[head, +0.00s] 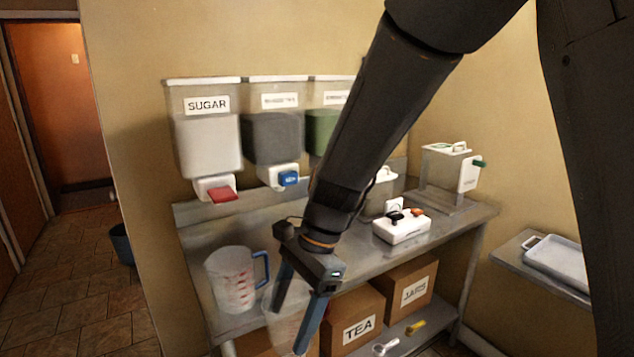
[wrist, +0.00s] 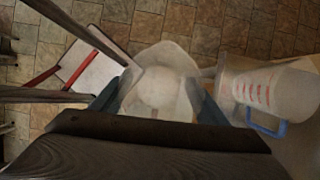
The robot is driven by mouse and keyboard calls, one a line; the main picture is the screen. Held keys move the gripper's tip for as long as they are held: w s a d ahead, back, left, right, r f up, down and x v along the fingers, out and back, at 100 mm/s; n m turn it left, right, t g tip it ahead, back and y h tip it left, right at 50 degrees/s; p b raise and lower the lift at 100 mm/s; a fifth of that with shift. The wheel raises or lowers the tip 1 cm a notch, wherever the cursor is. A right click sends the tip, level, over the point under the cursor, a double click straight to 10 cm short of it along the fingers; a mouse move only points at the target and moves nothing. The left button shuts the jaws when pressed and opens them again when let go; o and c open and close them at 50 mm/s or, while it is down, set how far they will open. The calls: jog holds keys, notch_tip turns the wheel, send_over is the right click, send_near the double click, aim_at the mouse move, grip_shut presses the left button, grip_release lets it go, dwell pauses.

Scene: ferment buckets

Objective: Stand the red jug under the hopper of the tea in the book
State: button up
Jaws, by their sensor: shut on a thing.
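My gripper (head: 288,330) hangs in front of the bench and is shut on a translucent jug (wrist: 160,90), seen faintly below the bench front in the head view. No handle shows clearly on it, so its colour is not certain. A clear jug with a blue handle (head: 232,280) and red marks stands on the bench's left; it also shows in the wrist view (wrist: 275,92). On the wall are the SUGAR hopper (head: 207,140) with a red tap, a dark-filled hopper (head: 273,138) with a blue tap, and a green-filled hopper (head: 321,128), partly hidden by my arm. The last two labels are unreadable.
The steel bench (head: 480,212) carries a white device (head: 402,227) and a clear container (head: 445,170) at the right. TEA (head: 358,328) and JARS (head: 413,292) boxes stand below. A dark bucket (head: 121,245) stands on the floor.

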jog(key=w+d+f+n+h, duration=0.1)
jog(key=w+d+f+n, duration=0.2)
jog(key=d+f, duration=0.4)
jog(key=w+d+f+n+g+h, duration=0.1)
jog(key=w+d+f+n, duration=0.3)
jog(key=d+f, duration=0.4)
jog(key=w+d+f+n+h+b, duration=0.1)
jog(key=w+d+f+n, duration=0.3)
jog(key=d+f, duration=0.4)
jog(key=shift+d+g+h, duration=0.4)
jog(key=shift+d, duration=0.25)
jog(key=shift+r, duration=0.1)
